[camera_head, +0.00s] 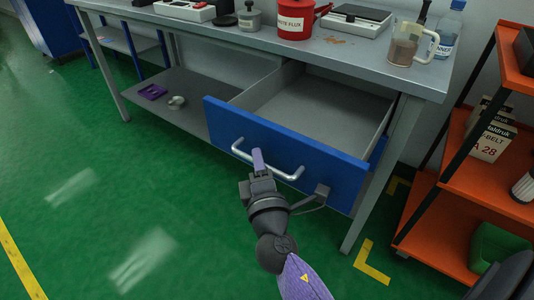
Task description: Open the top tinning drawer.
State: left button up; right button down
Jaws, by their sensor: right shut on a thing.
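The drawer (318,172) under the grey workbench (240,37) has a blue front and stands pulled well out. Its grey inside shows and looks empty. A silver bar handle (288,179) runs across the drawer front. My right gripper (258,160) is at the left part of this handle, shut on it, with its fingers pointing toward the drawer front. The fingers partly cover the bar. My left gripper is not in view.
An orange shelf rack (452,165) stands close on the right. The lower shelf holds a purple tray (152,92). Green floor is clear at left.

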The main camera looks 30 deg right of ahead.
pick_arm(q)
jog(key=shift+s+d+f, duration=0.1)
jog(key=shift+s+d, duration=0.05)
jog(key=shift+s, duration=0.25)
pick_arm(e)
jog(key=shift+s+a, duration=0.35)
jog(key=shift+a, duration=0.5)
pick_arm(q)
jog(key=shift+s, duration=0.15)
